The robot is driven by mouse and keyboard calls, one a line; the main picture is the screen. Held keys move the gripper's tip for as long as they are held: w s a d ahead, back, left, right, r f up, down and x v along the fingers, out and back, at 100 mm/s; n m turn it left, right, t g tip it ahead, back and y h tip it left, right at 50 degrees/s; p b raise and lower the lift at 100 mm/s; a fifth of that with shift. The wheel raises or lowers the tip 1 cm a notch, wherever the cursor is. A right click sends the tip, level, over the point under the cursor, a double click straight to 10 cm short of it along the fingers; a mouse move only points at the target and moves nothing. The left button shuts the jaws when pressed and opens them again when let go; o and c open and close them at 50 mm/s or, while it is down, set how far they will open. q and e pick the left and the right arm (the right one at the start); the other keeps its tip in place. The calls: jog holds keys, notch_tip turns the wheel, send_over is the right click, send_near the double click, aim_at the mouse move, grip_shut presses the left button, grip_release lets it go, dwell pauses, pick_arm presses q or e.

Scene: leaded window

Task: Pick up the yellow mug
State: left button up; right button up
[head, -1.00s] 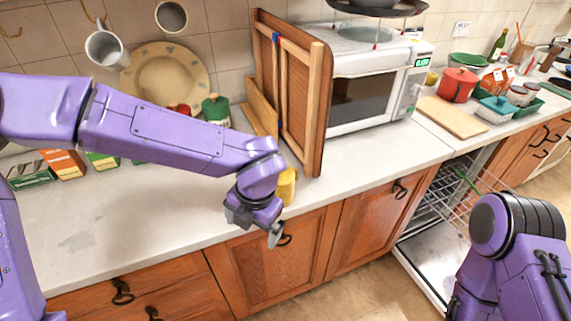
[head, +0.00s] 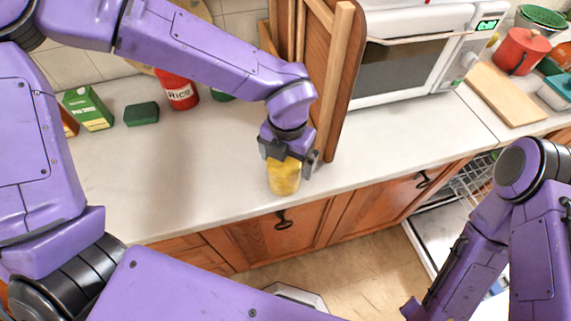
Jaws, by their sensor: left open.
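The yellow mug (head: 284,180) stands on the white counter near its front edge, beside the wooden boards. My left gripper (head: 287,163) points down over it and is open. One finger shows at the mug's upper left and the other to its right. The mug's top is hidden by the gripper, so I cannot tell whether the fingers touch it. My right arm comes down at the right, and its gripper is out of view.
Tall wooden boards (head: 341,85) stand upright just behind and right of the mug. The microwave (head: 412,58) is farther right. A red rice canister (head: 179,92), green sponge (head: 141,114) and green carton (head: 88,109) stand at the back left. The counter left of the mug is clear.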

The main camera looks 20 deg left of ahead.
pick_arm(q)
jog(key=f, duration=0.3)
jog(key=f+p, duration=0.1)
jog(key=f, duration=0.1)
jog(key=shift+w+a, duration=0.2)
jog(key=shift+a, duration=0.05)
jog(key=shift+s, duration=0.1)
jog(key=c, duration=1.1)
